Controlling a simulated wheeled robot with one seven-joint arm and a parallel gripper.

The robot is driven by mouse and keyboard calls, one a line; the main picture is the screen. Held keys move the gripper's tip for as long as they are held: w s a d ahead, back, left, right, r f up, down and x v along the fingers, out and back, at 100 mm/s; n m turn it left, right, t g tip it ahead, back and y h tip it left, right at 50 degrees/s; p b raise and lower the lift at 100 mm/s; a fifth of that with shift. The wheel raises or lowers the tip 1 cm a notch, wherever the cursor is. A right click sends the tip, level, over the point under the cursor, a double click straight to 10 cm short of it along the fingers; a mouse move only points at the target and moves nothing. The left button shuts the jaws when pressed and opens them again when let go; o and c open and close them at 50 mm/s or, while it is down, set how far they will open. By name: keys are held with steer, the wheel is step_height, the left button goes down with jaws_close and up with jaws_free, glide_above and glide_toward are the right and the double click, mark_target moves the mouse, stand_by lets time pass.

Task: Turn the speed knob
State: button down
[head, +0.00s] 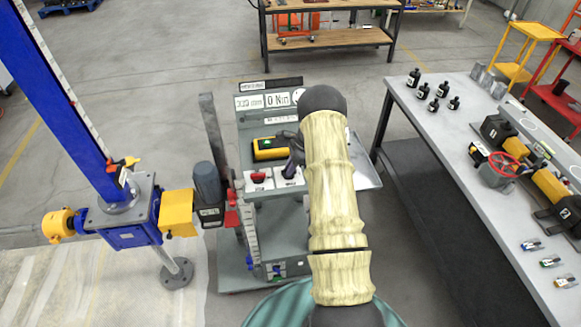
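A grey control console (248,142) stands in the middle of the head view. Its sloped panel has a red knob (258,178) and, to the right of it, a black knob (289,173). Small labels by the knobs are too small to read, so I cannot tell for sure which is the speed knob. My arm, in a cream sleeve, reaches over the right side of the panel. A dark part of my gripper (292,150) shows at the arm's left edge, just above the black knob. Its fingertips are not clear, and whether it touches the knob is hidden.
Two displays (263,101) and a yellow device (269,149) are on the console. A blue screw jack (130,220) with a yellow coupling stands at left. A grey workbench (455,150) with several black bottles and tools stands at right. Floor between bench and back shelf is clear.

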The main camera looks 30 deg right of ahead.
steer(key=shift+w+n+b, duration=0.1)
steer(key=shift+n+b, duration=0.3)
steer(key=shift+b, duration=0.1)
steer(key=n+b, duration=0.1)
steer(key=n+g+b, duration=0.1)
steer(key=n+b, duration=0.1)
steer(key=shift+w+f+g, duration=0.1)
steer(key=shift+f+g, duration=0.1)
steer(key=shift+g, duration=0.1)
steer(key=n+g+b, duration=0.1)
steer(key=n, duration=0.2)
steer(key=n+g+b, duration=0.1)
steer(key=n+b, duration=0.1)
steer(key=n, duration=0.1)
steer(key=shift+w+r+n+h+b, duration=0.15)
steer(key=shift+n+h+b, duration=0.15)
steer(key=shift+n+h, duration=0.1)
steer(key=n+g+h, duration=0.1)
steer(key=n, duration=0.2)
steer(key=shift+a+n+b, duration=0.1)
steer(key=shift+n+b, duration=0.2)
steer(key=shift+b, duration=0.1)
steer(key=shift+a+r+n+g+h, duration=0.1)
steer(key=shift+n+g+h, duration=0.45)
steer(key=shift+n, duration=1.35)
steer(key=c, duration=1.4)
jaws_free()
steer(key=shift+c, duration=0.2)
